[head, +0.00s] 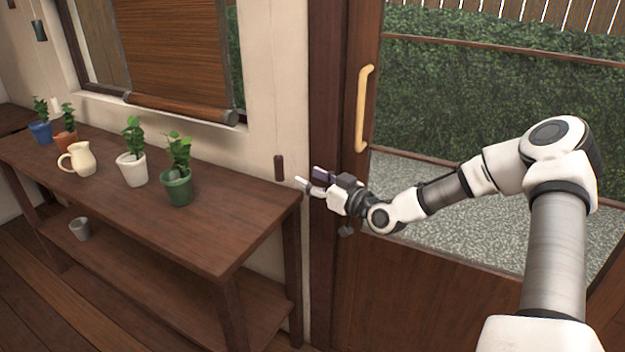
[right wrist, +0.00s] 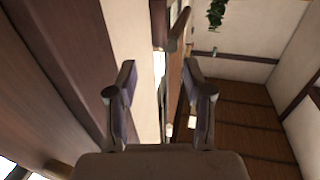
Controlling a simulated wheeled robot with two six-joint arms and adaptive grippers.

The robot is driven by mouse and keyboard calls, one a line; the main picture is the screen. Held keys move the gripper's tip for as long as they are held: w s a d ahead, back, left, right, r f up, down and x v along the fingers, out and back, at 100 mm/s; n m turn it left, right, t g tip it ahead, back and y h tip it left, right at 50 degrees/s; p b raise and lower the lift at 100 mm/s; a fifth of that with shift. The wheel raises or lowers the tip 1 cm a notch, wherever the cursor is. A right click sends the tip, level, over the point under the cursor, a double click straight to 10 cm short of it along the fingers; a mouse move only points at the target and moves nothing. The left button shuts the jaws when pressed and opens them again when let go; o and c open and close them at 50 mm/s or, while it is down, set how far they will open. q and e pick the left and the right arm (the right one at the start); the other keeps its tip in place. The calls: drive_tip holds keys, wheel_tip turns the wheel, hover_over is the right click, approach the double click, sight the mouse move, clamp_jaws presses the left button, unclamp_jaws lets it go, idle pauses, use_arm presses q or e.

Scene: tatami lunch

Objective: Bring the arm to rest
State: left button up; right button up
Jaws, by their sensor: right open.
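My right arm reaches in from the right in the head view. Its gripper (head: 310,180) is open and empty, in front of the dark door frame and close to the right end of the wooden bench. In the right wrist view, the two fingers of my right gripper (right wrist: 160,95) stand apart with nothing between them. My left gripper is not in view.
A wooden bench (head: 225,225) bears several potted plants and a cream jug (head: 78,158). A grey cup (head: 80,229) stands on its lower shelf. A glazed door with a pale handle (head: 364,108) is behind my right arm. A rolled blind (head: 180,108) hangs at the window.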

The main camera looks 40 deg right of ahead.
drive_tip(key=shift+f, duration=0.1)
idle(0.3)
drive_tip(key=s+a+f+n+g+y+p, duration=0.1)
drive_tip(key=s+a+f+n+g+p, duration=0.1)
drive_tip(key=s+a+f+g+p, duration=0.45)
drive_tip(key=s+a+f+n+g+y+p, duration=0.1)
drive_tip(key=s+a+f+n+g+p, duration=0.15)
drive_tip(key=a+f, duration=0.75)
drive_tip(key=s+a+f+m+g+h+p, duration=0.1)
drive_tip(key=s+a+f+g, duration=0.2)
drive_tip(key=s, duration=0.3)
drive_tip(key=s+a+f+m+g+p, duration=0.1)
drive_tip(key=s+a+f+g, duration=0.15)
drive_tip(key=s, duration=0.35)
drive_tip(key=s+f+m+g+h, duration=0.2)
drive_tip(key=s+m+g+h, duration=0.1)
drive_tip(key=s, duration=1)
drive_tip(key=shift+s+d+m+h, duration=0.35)
drive_tip(key=shift+d+m, duration=0.1)
drive_tip(key=shift+m, duration=0.4)
drive_tip(key=shift+r, duration=0.1)
